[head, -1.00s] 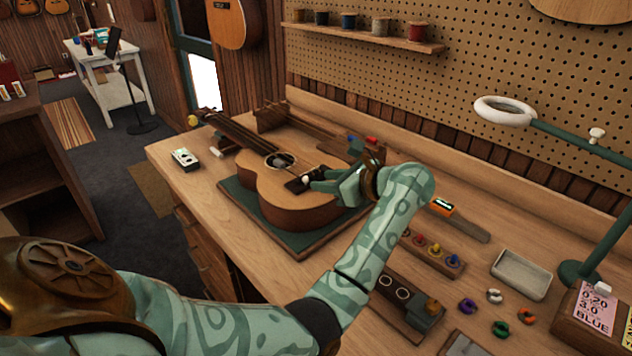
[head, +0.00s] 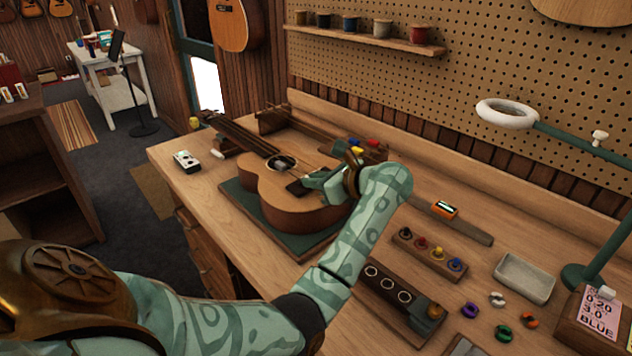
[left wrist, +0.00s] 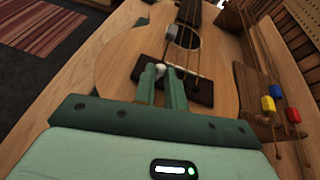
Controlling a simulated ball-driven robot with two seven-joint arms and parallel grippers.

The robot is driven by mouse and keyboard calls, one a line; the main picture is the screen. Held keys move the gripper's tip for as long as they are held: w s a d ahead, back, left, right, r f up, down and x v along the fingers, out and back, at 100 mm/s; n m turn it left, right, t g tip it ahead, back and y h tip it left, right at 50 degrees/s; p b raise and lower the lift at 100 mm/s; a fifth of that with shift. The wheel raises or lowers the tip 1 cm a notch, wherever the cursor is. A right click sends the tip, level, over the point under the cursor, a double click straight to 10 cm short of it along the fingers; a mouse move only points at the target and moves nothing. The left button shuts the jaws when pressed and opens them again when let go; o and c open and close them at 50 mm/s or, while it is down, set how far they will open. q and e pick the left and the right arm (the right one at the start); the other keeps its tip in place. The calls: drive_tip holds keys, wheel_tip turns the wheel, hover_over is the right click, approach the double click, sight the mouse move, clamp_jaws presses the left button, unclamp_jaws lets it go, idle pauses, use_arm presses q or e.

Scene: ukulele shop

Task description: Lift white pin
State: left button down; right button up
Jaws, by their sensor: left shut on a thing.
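The ukulele (head: 275,195) lies face up on a green mat (head: 238,200), its neck toward the back left. Its dark bridge (left wrist: 200,92) shows behind my gripper fingers in the left wrist view. My left gripper (head: 308,182) is over the bridge; it also shows in the left wrist view (left wrist: 162,74). It is shut on the white pin (left wrist: 160,68), whose round head shows at the fingertips. The pin's lower part is hidden, so I cannot tell if it is clear of the bridge. In the head view I cannot make the pin out. My right gripper is not in view.
A small white device (head: 186,160) lies left of the ukulele. Right of my forearm are a block of coloured pegs (head: 428,256), a pale tray (head: 524,278), several coloured rings and a green lamp (head: 590,275). Tools with coloured ends (head: 357,149) lie behind the ukulele.

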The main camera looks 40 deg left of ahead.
use_arm(q)
drive_tip(key=shift+r, duration=0.8)
drive_tip(key=c, duration=1.5)
unclamp_jaws()
drive_tip(key=shift+o, duration=0.3)
drive_tip(key=shift+d, duration=0.15)
drive_tip(key=s+p+v, duration=0.1)
drive_tip(key=v, duration=1.5)
drive_tip(key=shift+w, duration=0.45)
